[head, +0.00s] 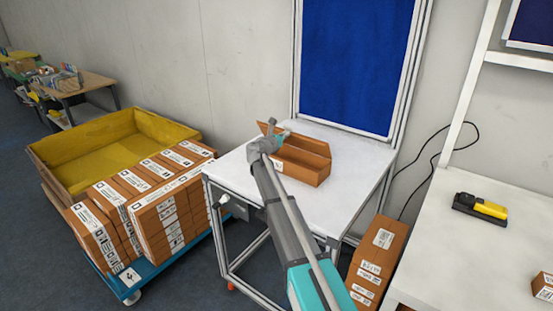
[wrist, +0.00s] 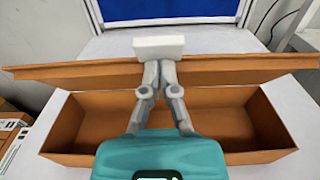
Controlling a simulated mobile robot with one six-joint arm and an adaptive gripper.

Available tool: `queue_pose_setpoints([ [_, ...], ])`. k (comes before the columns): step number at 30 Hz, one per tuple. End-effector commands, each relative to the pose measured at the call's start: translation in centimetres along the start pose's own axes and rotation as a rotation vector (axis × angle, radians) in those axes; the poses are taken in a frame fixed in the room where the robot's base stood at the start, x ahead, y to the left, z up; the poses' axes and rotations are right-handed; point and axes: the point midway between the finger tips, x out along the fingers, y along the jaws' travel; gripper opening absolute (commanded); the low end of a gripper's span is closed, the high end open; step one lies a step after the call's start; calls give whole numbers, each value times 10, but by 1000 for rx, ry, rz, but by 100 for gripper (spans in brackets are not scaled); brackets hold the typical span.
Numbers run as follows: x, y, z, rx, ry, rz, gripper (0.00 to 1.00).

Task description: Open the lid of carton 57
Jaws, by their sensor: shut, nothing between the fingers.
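A long brown carton (head: 307,173) stands on a white table, and its lid (head: 320,146) is raised along the far side. In the wrist view the carton (wrist: 70,130) is open and its inside looks empty; the lid (wrist: 245,66) stands up behind the opening. My gripper (head: 284,134) is partly hidden in the head view.
The white table (head: 235,177) has bare room around the carton. A blue board (head: 355,65) stands behind it. A cart with a yellow bin (head: 95,145) and stacked labelled cartons (head: 165,210) is at left. A scanner (head: 480,207) lies on the right table; another carton (head: 375,262) stands between the tables.

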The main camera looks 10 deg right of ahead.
Motion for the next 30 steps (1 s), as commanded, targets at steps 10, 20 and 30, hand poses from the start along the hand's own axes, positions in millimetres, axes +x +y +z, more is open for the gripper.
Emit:
queue_pose_setpoints([
  [10,15,1,13,0,0,0,0],
  [20,16,0,12,0,0,0,0],
  [30,27,0,19,0,0,-1,0],
])
